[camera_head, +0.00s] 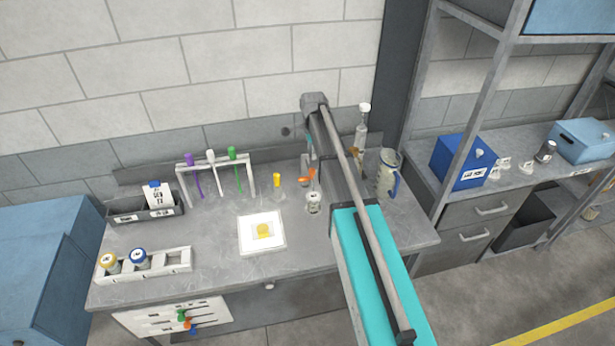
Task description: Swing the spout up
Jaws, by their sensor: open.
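A clear jug (387,175) with a blue handle stands upright on the grey bench, right of my arm. A pale lip shows at its top, but I cannot make out a separate spout or its angle.
A blue bin (462,162) stands on the right shelf.

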